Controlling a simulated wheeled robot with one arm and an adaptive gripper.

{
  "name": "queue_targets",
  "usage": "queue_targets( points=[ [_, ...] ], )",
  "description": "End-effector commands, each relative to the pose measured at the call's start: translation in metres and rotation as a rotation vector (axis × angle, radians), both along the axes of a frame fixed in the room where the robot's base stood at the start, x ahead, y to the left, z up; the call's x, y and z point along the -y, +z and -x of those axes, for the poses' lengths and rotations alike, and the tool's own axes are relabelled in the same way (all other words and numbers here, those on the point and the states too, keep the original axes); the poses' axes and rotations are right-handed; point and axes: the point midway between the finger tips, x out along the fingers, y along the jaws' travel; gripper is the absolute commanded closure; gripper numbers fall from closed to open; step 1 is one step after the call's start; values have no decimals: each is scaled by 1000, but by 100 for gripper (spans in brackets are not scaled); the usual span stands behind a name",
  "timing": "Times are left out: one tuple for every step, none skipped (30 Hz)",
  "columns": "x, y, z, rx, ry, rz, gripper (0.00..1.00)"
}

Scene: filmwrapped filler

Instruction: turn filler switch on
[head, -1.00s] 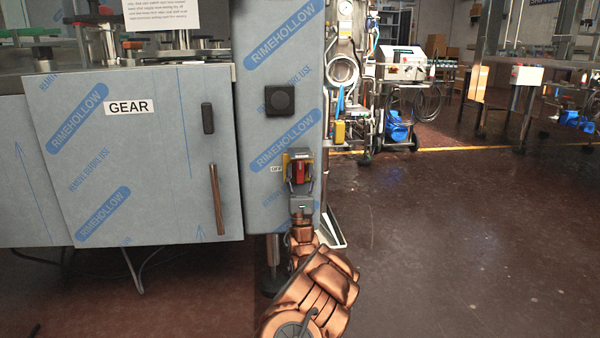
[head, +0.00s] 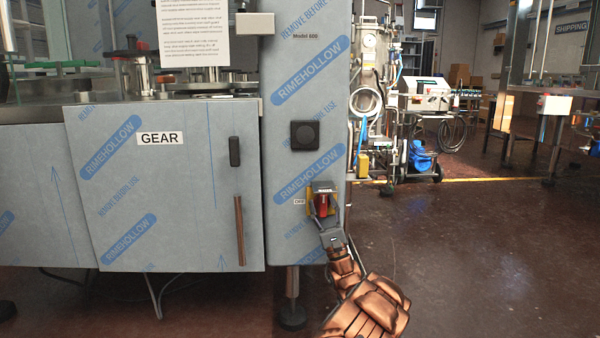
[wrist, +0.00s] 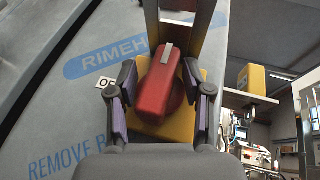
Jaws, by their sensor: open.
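The filler switch is a red rotary handle (head: 322,205) on a yellow plate (head: 333,194), on the film-wrapped filler column (head: 297,230). A small label, which seems to read OFF, is just left of it (head: 299,202). In the wrist view the red handle (wrist: 160,82) stands nearly upright, leaning slightly right at its top, with a pale marker stripe at its upper end. My gripper (head: 323,213) is open in front of the switch. In the wrist view its two fingers (wrist: 160,98) stand on either side of the handle, with small gaps visible; contact cannot be told.
A door labelled GEAR (head: 160,200) with a long handle is to the left. Carts and hoses stand behind at right. The floor (head: 480,260) to the right is clear.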

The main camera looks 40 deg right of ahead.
Motion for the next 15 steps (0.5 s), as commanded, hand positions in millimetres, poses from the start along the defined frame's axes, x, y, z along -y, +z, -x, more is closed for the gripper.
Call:
queue_targets(
  points=[
    [2,3,1,-17,-2,19,50],
    [2,3,2,-26,-3,32,50],
    [1,4,1,-39,-2,51,50],
    [2,4,1,-49,-2,64,50],
    [2,4,1,-60,-3,77,50],
    [2,4,1,-74,-2,94,50],
    [2,4,1,-84,-3,107,50],
    [2,4,1,-95,-2,120,50],
    [2,4,1,-109,-2,139,50],
    [2,4,1,-119,-2,152,50],
    [2,5,1,-130,-2,165,50],
    [2,4,1,-143,-2,183,50],
    [2,5,1,-152,-1,195,50],
    [1,5,1,-162,-1,208,50],
    [1,5,1,-173,0,224,50]
  ],
)
